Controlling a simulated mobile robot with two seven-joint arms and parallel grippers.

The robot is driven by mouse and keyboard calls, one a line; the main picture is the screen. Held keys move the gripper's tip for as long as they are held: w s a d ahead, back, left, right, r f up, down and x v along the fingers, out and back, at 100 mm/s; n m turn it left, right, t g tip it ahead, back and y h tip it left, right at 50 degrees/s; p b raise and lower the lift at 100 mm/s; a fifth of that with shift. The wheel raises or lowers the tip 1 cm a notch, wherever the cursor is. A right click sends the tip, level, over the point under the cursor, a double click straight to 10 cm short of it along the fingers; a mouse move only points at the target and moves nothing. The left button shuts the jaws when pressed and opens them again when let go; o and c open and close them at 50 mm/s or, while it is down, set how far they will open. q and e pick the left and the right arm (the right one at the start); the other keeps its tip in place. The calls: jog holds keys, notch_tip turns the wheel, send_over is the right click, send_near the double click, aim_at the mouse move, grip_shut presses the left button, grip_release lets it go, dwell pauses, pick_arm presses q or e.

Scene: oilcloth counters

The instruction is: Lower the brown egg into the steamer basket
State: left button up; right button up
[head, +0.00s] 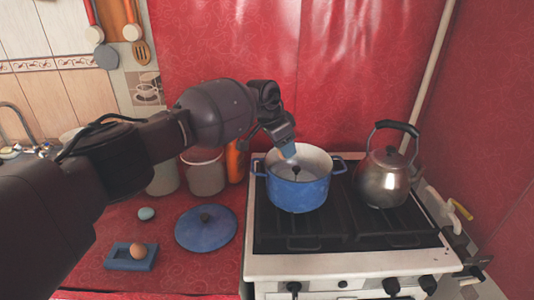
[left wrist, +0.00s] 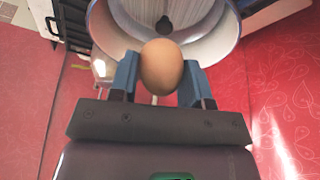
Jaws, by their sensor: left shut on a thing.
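My left gripper (head: 287,150) points down over the open blue pot (head: 298,196) on the stove. In the left wrist view its blue fingers (left wrist: 158,84) are shut on a brown egg (left wrist: 160,66). The head view does not clearly show this egg. The steamer basket (head: 285,174) lies inside the pot, with a dark knob standing at its middle; the knob also shows in the left wrist view (left wrist: 163,23). The held egg appears near the pot's rim there, and its height above the basket is hard to tell. My right gripper is not in view.
A metal kettle (head: 383,178) stands right of the pot. Left of the stove are a blue lid (head: 206,229), a pale blue egg (head: 146,214) and a blue holder (head: 119,263) with another brown egg (head: 138,251). Canisters (head: 205,176) stand behind.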

pick_arm(q)
jog(key=w+d+f+b, duration=0.1)
jog(key=d+b, duration=0.4)
jog(key=d, duration=0.2)
jog(key=shift+w+d+b, duration=0.3)
jog(key=shift+w, duration=0.1)
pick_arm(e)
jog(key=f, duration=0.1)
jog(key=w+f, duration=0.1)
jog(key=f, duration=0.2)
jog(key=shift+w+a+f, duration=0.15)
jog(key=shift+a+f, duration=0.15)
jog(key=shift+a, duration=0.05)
pick_arm(q)
jog(key=shift+f, duration=0.15)
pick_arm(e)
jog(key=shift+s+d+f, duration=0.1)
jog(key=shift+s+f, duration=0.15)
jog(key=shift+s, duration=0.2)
pick_arm(q)
jog(key=shift+f, duration=0.15)
jog(key=shift+f, duration=2.55)
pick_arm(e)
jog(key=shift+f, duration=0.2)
